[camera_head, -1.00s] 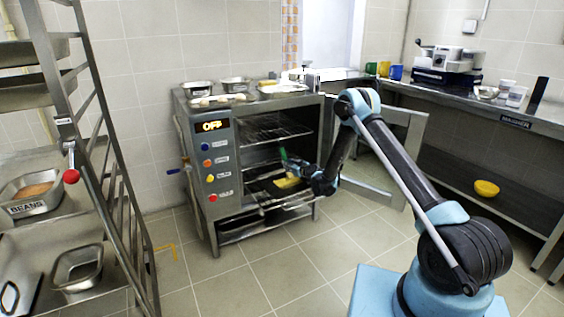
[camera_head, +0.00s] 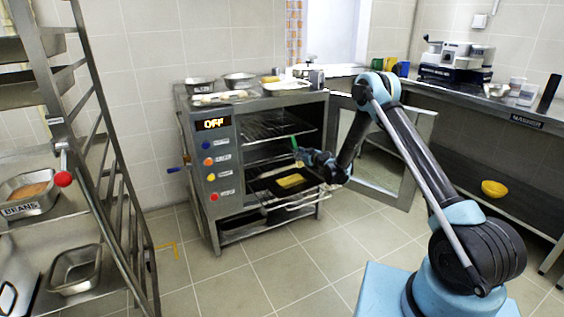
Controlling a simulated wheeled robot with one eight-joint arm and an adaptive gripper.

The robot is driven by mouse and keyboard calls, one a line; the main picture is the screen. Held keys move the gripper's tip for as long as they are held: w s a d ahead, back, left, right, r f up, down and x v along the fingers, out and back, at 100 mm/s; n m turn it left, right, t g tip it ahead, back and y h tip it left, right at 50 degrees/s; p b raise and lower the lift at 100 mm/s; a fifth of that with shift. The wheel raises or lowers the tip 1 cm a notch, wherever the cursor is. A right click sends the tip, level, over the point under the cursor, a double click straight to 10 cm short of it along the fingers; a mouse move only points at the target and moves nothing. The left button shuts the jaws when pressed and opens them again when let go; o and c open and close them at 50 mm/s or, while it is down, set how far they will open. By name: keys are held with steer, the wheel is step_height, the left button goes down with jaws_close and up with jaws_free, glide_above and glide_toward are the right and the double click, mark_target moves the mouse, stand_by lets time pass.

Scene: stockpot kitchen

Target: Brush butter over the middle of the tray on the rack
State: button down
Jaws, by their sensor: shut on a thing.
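My gripper (camera_head: 305,157) is at the open front of the oven (camera_head: 225,170), shut on a brush with a green handle (camera_head: 294,142). The brush stands roughly upright, its pale head low, above the tray. A dark tray (camera_head: 262,187) lies on the pulled-out lower rack (camera_head: 300,201). A yellow patch or piece (camera_head: 290,181) shows on the tray towards its right part. Whether the brush head touches anything is too small to tell.
The oven door (camera_head: 385,165) stands open on the right, behind my arm. The oven display reads OFF. Metal pans (camera_head: 239,80) stand on top of the oven. A trolley (camera_head: 85,150) with trays is at the left. The floor in front is clear.

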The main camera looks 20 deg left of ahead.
steer(key=shift+r, duration=1.65)
